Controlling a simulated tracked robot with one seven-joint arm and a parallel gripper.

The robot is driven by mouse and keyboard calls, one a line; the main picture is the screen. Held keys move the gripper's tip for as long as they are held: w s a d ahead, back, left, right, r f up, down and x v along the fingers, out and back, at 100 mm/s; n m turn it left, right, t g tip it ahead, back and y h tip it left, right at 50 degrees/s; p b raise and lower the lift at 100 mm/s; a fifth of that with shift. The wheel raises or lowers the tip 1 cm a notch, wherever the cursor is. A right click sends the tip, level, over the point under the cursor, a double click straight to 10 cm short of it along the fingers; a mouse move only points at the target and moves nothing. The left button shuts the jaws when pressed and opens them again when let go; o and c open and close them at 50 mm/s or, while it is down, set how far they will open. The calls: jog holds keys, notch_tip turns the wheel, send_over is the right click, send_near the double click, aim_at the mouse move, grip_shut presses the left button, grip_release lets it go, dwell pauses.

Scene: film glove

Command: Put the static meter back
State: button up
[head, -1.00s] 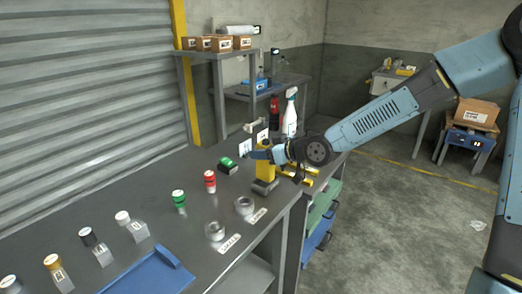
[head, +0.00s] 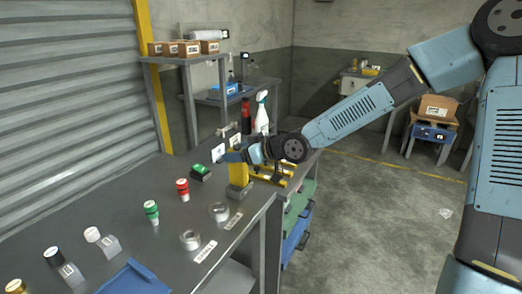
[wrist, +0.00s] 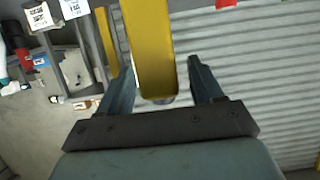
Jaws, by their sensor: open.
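The static meter appears to be the yellow upright device (head: 238,170) on the bench, standing in a small grey base (head: 240,190). My gripper (head: 234,157) is at its top, reaching in from the right. In the wrist view the yellow body (wrist: 152,45) lies between my two spread fingers (wrist: 163,80). Gaps show on both sides, so the gripper is open around it and not clamped. The far side of the meter is hidden.
A green-black box (head: 200,173), red and green capped bottles (head: 182,188) and two grey rings (head: 219,211) stand nearby on the dark bench (head: 120,205). A spray bottle (head: 262,118) stands behind.

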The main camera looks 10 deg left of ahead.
jog(key=v, duration=1)
dwell(0.3)
jog(key=shift+s, duration=0.1)
jog(key=d+f+m+h, duration=0.1)
jog(key=d+f+h, duration=0.35)
jog(key=f, duration=0.45)
jog(key=d+m+h, duration=0.3)
jog(key=d+h, duration=0.4)
jog(key=d, duration=0.4)
jog(key=s+d+r+m+h, duration=0.3)
jog(key=s+d+r+m, duration=0.2)
jog(key=s+d+r, duration=0.4)
jog(key=s+d+r+m+y, duration=0.1)
jog(key=s+d+r+m, duration=0.3)
jog(key=s+r, duration=0.5)
jog(key=s+d, duration=0.1)
jog(key=s, duration=0.3)
jog(key=shift+d+y, duration=0.3)
jog(key=shift+y, duration=0.05)
